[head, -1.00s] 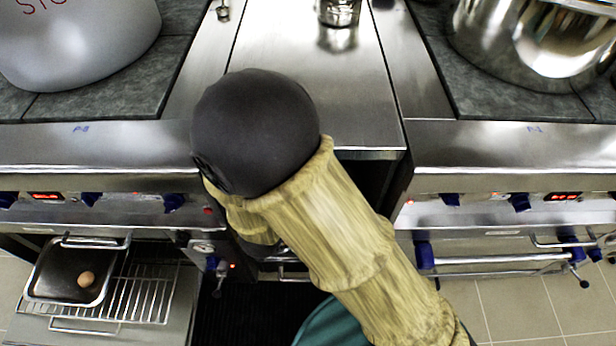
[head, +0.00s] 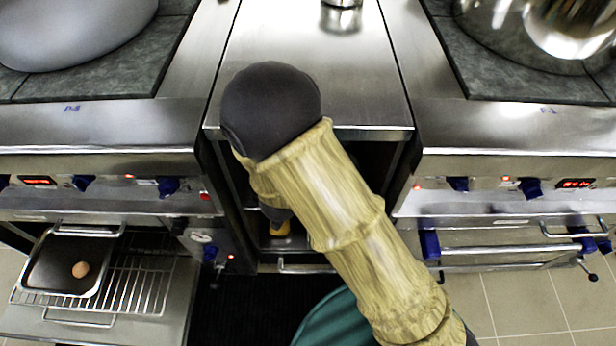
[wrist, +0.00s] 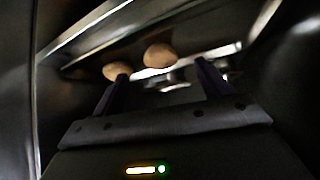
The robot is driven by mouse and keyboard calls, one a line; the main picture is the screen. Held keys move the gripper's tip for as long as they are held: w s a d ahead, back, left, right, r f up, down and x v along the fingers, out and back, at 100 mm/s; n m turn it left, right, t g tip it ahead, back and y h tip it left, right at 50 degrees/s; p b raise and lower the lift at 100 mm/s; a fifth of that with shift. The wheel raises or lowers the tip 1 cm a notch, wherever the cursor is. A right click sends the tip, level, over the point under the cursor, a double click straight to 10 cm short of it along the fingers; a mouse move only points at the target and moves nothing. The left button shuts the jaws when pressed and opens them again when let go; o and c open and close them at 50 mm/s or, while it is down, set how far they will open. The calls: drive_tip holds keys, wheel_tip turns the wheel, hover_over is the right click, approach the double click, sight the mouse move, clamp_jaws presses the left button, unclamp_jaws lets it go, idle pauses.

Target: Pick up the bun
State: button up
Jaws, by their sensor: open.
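In the wrist view, one round brown bun (wrist: 160,55) shows ahead of my gripper (wrist: 162,70), between its two spread fingers. A second similar bun (wrist: 115,70) lies to the left, partly hidden by the left finger. My gripper is open and empty, and the buns look beyond the fingertips; whether anything touches is unclear. In the head view, a small round brown bun-like item (head: 80,269) lies in a dark metal tray (head: 40,288) at the lower left. My arm hides most of the gripper there, in front of the central open compartment.
The tray rests on a wire rack (head: 150,285) at the left oven. A steel counter (head: 300,75) spans the middle above the dark compartment (head: 370,175). Knobbed stove fronts flank it. In the wrist view, dark walls and a metal rail (wrist: 90,35) lie close around the gripper.

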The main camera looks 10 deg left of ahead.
drive_tip(key=shift+w+f, duration=0.4)
drive_tip(key=shift+w, duration=0.15)
drive_tip(key=shift+s+a, duration=0.15)
drive_tip(key=shift+s, duration=0.1)
drive_tip(key=shift+w+d+f, duration=0.15)
drive_tip(key=shift+w+d, duration=0.05)
drive_tip(key=shift+w, duration=0.1)
drive_tip(key=b+x, duration=0.2)
drive_tip(key=x, duration=0.1)
drive_tip(key=shift+w+d+f, duration=0.1)
drive_tip(key=shift+w+d, duration=0.1)
drive_tip(key=shift+w, duration=0.1)
drive_tip(key=shift+w+a+f, duration=0.1)
drive_tip(key=shift+w+f, duration=0.25)
drive_tip(key=shift+w, duration=0.05)
drive_tip(key=c, duration=1.1)
drive_tip(key=shift+r, duration=0.15)
